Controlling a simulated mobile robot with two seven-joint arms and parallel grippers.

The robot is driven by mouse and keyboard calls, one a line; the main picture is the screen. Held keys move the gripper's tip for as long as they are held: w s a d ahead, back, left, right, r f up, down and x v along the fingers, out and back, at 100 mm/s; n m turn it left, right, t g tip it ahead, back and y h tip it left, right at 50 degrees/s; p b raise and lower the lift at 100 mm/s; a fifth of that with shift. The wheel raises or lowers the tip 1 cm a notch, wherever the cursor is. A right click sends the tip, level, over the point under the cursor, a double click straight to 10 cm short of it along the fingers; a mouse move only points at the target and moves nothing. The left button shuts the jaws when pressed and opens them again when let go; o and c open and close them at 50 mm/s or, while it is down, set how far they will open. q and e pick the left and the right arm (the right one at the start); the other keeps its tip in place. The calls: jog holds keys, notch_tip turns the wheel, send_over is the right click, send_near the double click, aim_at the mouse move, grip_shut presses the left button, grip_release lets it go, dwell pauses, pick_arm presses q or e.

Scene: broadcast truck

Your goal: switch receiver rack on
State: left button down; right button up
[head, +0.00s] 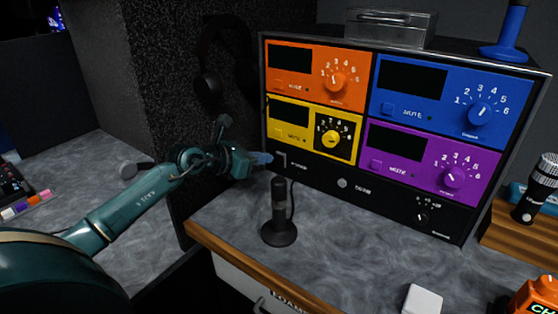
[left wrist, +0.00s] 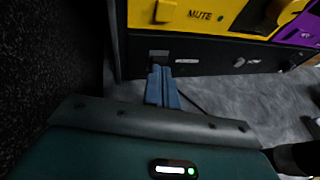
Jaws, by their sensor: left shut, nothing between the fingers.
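The receiver rack (head: 349,176) is a black-framed unit on the desk with orange, yellow, blue and purple modules, each with a dark display. A small power switch (head: 281,160) is at the left end of its black bottom strip; the switch (left wrist: 158,55) also shows at the top of the left wrist view. My left gripper (head: 268,158) is shut and empty, its blue fingertips just left of the switch in the head view. In the left wrist view the fingertips (left wrist: 160,72) are just below the switch; I cannot tell whether they touch it. My right gripper is not in view.
A black microphone (head: 279,215) stands on the desk below my left gripper. A clear box (head: 390,30) and a blue stand (head: 510,35) are on the rack. Headphones (head: 210,85) hang on the dark wall at left.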

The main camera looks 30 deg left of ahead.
pick_arm(q)
jog(key=shift+x, duration=1.1)
dwell(0.5)
jog(key=p+v, duration=0.1)
jog(key=v, duration=0.6)
dwell(0.4)
dwell(0.4)
